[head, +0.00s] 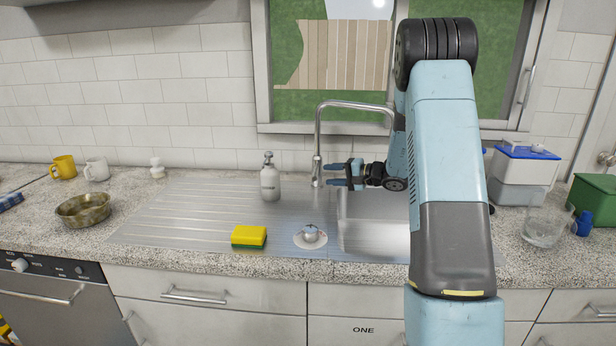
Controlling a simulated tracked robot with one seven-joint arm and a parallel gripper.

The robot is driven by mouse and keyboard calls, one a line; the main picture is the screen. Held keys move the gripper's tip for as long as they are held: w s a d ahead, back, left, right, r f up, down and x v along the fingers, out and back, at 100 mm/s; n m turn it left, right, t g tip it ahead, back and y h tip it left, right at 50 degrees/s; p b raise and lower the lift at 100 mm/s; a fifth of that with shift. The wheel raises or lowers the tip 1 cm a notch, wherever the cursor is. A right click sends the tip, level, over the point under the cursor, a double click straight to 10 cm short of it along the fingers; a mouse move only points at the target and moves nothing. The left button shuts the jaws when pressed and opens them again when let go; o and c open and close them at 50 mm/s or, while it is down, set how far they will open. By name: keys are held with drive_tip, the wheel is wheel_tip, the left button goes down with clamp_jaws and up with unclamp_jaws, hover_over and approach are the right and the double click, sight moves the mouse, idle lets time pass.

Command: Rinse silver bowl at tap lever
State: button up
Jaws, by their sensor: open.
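A round, shallow metal bowl (84,210) with a dull, brownish, mottled surface stands upright on the counter at the left. It is the only metal bowl that shows. A tall chrome tap (318,135) rises behind the sink and arches to the right; my arm hides the end of its spout. A small rounded metal knob (311,234) sits on a round plate at the front of the sink unit; I cannot tell if it is the tap lever. My gripper (335,174) is open and empty, pointing left beside the tap, far right of the bowl.
The sink basin (375,235) is partly behind my arm. A yellow-green sponge (249,237) and a soap dispenser (270,180) stand on the ribbed drainboard (180,220). A clear glass container (543,228) and bins (597,200) are at the right.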

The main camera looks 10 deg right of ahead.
sight(316, 172)
drive_tip(key=x, duration=0.8)
drive_tip(key=shift+w+a+f, duration=0.1)
drive_tip(key=shift+w+a, duration=0.05)
clamp_jaws()
idle(0.4)
